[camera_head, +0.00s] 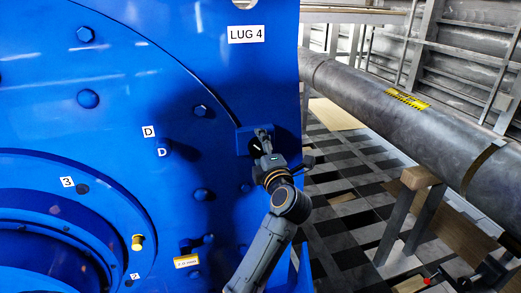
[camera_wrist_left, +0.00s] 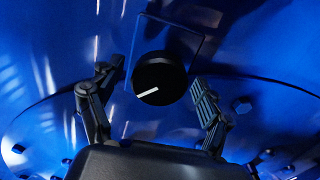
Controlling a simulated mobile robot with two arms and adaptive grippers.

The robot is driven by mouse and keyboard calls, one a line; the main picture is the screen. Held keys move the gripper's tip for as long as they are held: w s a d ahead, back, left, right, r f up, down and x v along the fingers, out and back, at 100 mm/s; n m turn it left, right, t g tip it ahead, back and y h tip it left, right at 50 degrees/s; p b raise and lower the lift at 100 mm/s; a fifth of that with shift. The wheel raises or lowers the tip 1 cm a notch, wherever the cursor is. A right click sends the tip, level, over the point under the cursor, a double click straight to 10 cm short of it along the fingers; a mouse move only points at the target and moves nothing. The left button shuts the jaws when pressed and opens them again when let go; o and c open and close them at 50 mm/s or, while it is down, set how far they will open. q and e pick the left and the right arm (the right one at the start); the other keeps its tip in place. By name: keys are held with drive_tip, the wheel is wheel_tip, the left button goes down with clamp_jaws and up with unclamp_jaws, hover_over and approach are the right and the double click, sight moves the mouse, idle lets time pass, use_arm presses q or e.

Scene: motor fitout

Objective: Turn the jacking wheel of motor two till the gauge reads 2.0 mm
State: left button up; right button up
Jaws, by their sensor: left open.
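A black round wheel (camera_wrist_left: 160,77) with one white mark sits on a square blue block in the wrist view. The mark runs from near the middle toward the lower left. In the head view the same blue block (camera_head: 243,140) is on the big blue motor face (camera_head: 110,110), and my gripper mostly hides the wheel. My left gripper (camera_head: 262,142) is open in front of the block. In the wrist view its fingers (camera_wrist_left: 152,78) are apart, one on each side of the wheel, with gaps showing. I cannot make out a gauge reading. My right gripper is not in view.
A "LUG 4" label (camera_head: 246,34) is above the block. Bolt heads, a yellow knob (camera_head: 137,242) and a small yellow label (camera_head: 187,261) are on the motor face. A large grey pipe (camera_head: 400,105) and a wood-topped stand (camera_head: 420,178) are to the right, over a patterned floor.

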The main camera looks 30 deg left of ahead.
use_arm(q)
drive_tip(key=v, duration=0.7)
drive_tip(key=shift+s+d, duration=0.1)
drive_tip(key=shift+s, duration=0.05)
